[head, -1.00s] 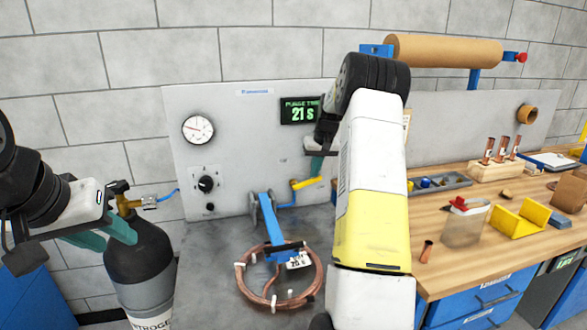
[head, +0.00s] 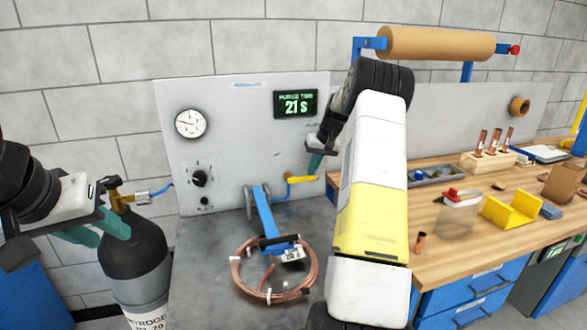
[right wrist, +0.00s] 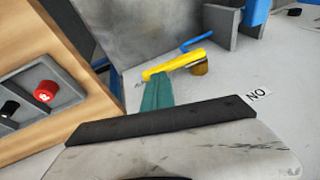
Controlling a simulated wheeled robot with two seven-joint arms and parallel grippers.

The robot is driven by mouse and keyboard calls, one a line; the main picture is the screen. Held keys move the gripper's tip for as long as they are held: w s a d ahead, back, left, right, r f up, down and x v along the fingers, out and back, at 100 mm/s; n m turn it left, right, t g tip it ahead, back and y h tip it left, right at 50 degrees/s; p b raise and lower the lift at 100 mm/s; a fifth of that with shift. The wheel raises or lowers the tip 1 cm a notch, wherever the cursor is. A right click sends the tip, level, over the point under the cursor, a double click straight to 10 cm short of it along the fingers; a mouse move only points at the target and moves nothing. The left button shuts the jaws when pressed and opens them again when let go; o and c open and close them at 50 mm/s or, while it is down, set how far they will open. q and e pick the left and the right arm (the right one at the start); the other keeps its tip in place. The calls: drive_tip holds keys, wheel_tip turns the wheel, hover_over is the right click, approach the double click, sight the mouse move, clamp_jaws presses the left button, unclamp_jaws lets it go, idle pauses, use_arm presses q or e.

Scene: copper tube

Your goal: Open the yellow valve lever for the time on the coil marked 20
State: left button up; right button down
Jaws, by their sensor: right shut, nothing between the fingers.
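The yellow valve lever (head: 302,180) sits low on the grey panel and points right from its brass valve; it also shows in the right wrist view (right wrist: 172,65). My right gripper (head: 315,165) is shut and empty. Its teal fingertips (right wrist: 157,92) are close by the lever's free end; I cannot tell whether they touch. The copper coil (head: 266,296) lies on the grey bench with a white tag (head: 293,254), unreadable here. The purge display (head: 296,104) reads 21 s. My left gripper (head: 96,229) is in front of the nitrogen cylinder (head: 136,265); its opening is unclear.
A round gauge (head: 190,123) and black knob (head: 199,179) are on the panel.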

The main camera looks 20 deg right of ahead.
drive_tip(key=v, duration=0.7)
drive_tip(key=s+a+r+n+t, duration=0.1)
drive_tip(key=s+a+r, duration=1.2)
drive_tip(key=s+a, duration=0.2)
drive_tip(key=s+a+f, duration=0.1)
drive_tip(key=s+a, duration=0.2)
drive_tip(key=s, duration=0.4)
drive_tip(key=s+a+f+n+t, duration=0.1)
drive_tip(key=s+a, duration=0.2)
drive_tip(key=s, duration=0.4)
drive_tip(key=s+a+f, duration=0.1)
drive_tip(key=s+a, duration=0.3)
drive_tip(key=s, duration=0.4)
drive_tip(key=shift+f+t, duration=0.25)
drive_tip(key=shift+t, duration=0.05)
drive_tip(key=shift+s+a, duration=0.1)
